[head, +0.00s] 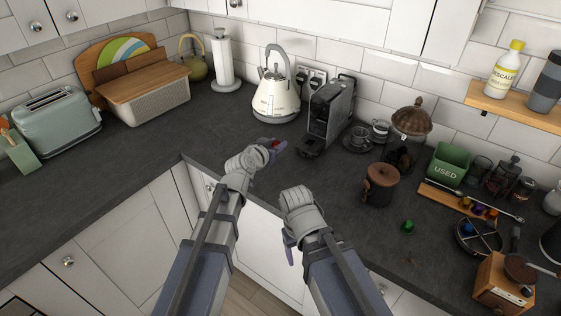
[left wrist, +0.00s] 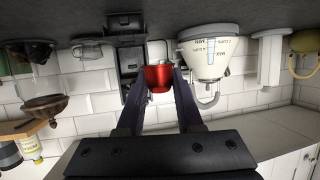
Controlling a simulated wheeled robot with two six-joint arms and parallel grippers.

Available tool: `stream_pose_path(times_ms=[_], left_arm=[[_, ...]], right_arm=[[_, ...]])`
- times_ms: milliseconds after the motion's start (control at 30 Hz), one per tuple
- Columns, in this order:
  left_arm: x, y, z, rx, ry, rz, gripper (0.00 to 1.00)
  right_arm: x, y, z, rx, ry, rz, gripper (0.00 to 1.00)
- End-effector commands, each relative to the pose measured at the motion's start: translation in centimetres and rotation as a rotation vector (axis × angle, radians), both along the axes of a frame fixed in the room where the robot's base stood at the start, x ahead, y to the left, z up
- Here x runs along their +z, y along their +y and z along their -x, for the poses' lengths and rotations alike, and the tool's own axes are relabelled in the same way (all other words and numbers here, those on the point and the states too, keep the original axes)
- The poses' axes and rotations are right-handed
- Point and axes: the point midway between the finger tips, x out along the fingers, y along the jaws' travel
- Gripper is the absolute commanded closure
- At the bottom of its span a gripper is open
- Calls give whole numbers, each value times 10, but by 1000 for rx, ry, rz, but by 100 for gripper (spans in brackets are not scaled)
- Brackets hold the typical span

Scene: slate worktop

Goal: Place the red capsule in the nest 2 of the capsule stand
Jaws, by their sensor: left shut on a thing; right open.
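The red capsule (head: 279,147) is between the fingertips of my left gripper (head: 273,146), held above the worktop in front of the coffee machine. In the left wrist view the red capsule (left wrist: 159,78) is clearly pinched between both fingers of the left gripper (left wrist: 160,72). A long wooden strip (head: 438,193), seemingly the capsule stand, lies at the right with several coloured capsules on it. Its nest numbers are too small to read. My right gripper (head: 288,242) is open and empty by the front edge of the worktop, its fingers partly hidden by its wrist.
The coffee machine (head: 328,115) and kettle (head: 275,88) stand behind the left gripper.

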Motion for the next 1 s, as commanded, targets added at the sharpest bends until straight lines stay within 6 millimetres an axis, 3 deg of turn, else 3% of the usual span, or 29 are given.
stream_pose_path(times_ms=[333, 667, 1000], left_arm=[[-54, 0, 0, 0, 0, 0, 100], [-62, 0, 0, 0, 0, 0, 100], [-99, 0, 0, 0, 0, 0, 100]], right_arm=[[-54, 0, 0, 0, 0, 0, 31], [-62, 0, 0, 0, 0, 0, 31], [-99, 0, 0, 1, 0, 0, 31]])
